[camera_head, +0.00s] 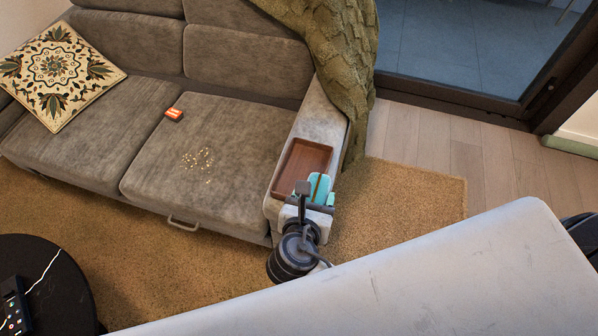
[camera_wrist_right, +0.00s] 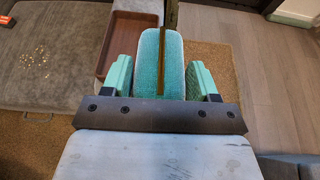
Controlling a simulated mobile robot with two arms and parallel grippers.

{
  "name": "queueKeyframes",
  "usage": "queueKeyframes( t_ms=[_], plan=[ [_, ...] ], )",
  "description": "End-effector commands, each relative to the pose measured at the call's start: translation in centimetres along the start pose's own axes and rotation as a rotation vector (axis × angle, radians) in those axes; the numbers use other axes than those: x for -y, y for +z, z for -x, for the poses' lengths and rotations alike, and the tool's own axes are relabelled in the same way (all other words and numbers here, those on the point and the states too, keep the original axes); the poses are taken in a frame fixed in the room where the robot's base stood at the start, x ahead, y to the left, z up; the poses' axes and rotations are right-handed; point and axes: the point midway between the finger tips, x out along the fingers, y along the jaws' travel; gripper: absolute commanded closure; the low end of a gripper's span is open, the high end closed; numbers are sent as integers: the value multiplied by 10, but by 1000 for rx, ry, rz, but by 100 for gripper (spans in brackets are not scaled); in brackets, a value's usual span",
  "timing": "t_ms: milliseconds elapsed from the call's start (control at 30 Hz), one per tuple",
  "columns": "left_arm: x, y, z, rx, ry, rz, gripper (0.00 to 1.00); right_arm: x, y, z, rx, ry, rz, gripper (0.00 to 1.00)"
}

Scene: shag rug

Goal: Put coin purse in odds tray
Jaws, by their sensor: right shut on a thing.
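The coin purse (camera_head: 320,184) is a teal, rounded, textured pouch with a brownish-gold strip down its middle. My right gripper (camera_head: 316,192) is shut on it, with a teal finger on each side, as the right wrist view also shows for the purse (camera_wrist_right: 150,65) and the gripper (camera_wrist_right: 161,78). The odds tray (camera_head: 302,160) is a brown rectangular tray on the sofa's right armrest. It looks empty where it shows. In the right wrist view the tray (camera_wrist_right: 122,42) lies left of the purse. The purse appears beside the tray's near right corner. My left gripper is not in view.
The grey sofa (camera_head: 225,140) holds a patterned cushion (camera_head: 58,75), a small orange box (camera_head: 174,114) and scattered crumbs (camera_head: 198,158). A green throw (camera_head: 335,45) drapes behind the armrest. A round black table (camera_head: 50,275) stands at lower left.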

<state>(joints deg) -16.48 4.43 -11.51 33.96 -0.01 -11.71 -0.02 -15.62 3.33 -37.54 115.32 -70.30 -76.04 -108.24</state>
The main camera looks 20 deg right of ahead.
Motion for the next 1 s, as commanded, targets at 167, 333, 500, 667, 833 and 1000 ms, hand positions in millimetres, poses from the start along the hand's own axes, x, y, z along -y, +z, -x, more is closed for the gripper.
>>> queueKeyframes(
  t_ms=[167,333,500,667,833,1000],
  plan=[
    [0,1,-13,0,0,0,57,-28,-12,-41,3,-1,-2,66],
    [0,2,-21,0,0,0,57,-51,-21,-74,2,-1,-2,66],
    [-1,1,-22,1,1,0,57,-63,-25,-91,1,0,-2,66],
    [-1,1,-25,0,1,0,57,-64,-33,-96,-1,-1,-1,66],
    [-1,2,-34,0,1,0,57,-64,-58,-106,-1,-1,2,66],
    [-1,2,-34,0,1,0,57,-64,-63,-108,1,0,-1,66]
  ],
)
